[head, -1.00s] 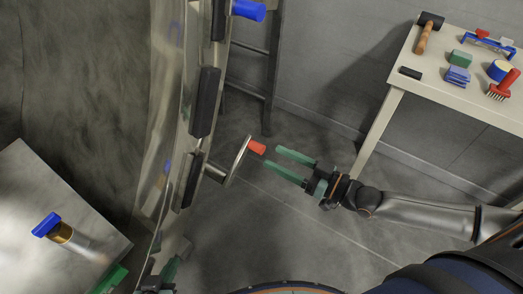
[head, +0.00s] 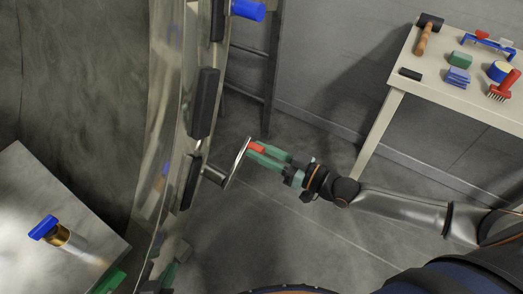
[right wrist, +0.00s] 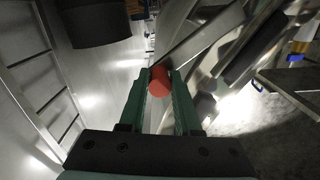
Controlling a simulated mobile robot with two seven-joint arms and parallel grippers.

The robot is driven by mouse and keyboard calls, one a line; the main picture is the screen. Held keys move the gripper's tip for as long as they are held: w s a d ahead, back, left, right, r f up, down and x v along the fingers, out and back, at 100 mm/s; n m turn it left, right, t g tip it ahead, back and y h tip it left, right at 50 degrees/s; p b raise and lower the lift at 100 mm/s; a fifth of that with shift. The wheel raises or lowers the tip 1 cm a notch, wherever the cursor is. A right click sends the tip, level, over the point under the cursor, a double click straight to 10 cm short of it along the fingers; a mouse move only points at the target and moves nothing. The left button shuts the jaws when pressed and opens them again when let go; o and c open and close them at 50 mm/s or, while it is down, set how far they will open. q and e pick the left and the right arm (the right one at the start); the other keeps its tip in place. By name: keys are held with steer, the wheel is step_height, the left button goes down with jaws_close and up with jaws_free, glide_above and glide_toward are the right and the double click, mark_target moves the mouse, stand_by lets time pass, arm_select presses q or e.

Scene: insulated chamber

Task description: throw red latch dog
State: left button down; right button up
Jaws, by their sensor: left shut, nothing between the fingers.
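The red latch dog shows as a red grip (head: 257,147) on the end of a bright metal lever (head: 237,163) beside the chamber's round metal rim. My right gripper (head: 256,150) has its green fingers on either side of the red grip. In the right wrist view the red grip (right wrist: 160,80) sits between both fingertips, which look closed on it. Its lever (right wrist: 205,35) runs up and right from there.
A blue grip (head: 248,10) sticks out higher on the rim. Black blocks (head: 204,103) line the rim. A blue-topped cylinder (head: 62,235) lies on a metal surface at left. A table (head: 455,95) with tools stands at right. Floor below the lever is clear.

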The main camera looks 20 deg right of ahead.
jaws_close()
stand_by(0.9)
